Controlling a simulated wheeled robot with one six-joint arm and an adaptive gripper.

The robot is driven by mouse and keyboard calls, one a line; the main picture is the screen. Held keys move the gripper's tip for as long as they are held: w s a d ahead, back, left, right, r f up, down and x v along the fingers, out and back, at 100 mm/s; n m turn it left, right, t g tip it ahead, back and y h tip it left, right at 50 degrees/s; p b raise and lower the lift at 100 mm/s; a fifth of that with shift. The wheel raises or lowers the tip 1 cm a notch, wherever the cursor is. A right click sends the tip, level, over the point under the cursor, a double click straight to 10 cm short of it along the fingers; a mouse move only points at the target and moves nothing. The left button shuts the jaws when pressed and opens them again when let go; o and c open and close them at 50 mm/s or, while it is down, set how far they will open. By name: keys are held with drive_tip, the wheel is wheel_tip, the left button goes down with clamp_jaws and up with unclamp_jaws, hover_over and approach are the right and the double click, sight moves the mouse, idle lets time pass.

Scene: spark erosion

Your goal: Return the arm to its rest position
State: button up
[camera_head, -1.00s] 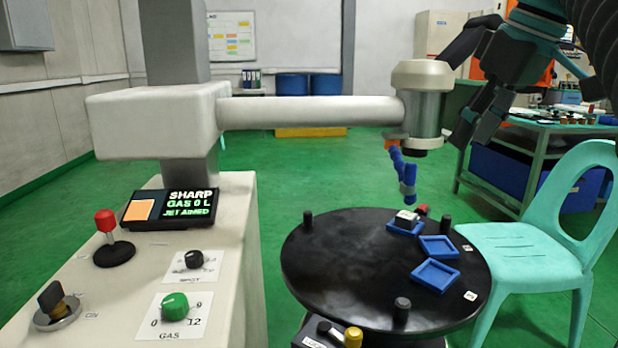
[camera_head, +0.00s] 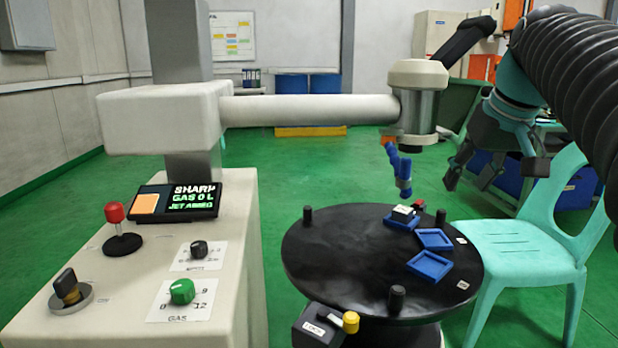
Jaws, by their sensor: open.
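A white machine column (camera_head: 160,110) with a control console (camera_head: 150,270) stands at left. A black round table (camera_head: 340,262) holds several blue trays, one with a small block (camera_head: 403,213). A blue nozzle (camera_head: 398,170) hangs above it. A turquoise chair (camera_head: 520,240) stands at right.

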drive_tip(key=s+a+f, duration=0.5)
drive_tip(key=s+f, duration=0.4)
drive_tip(key=f, duration=0.3)
drive_tip(key=s+a+f, duration=0.5)
drive_tip(key=s+f, duration=0.4)
drive_tip(key=f, duration=0.4)
drive_tip(key=shift+f+h, duration=0.25)
drive_tip(key=shift+h, duration=0.15)
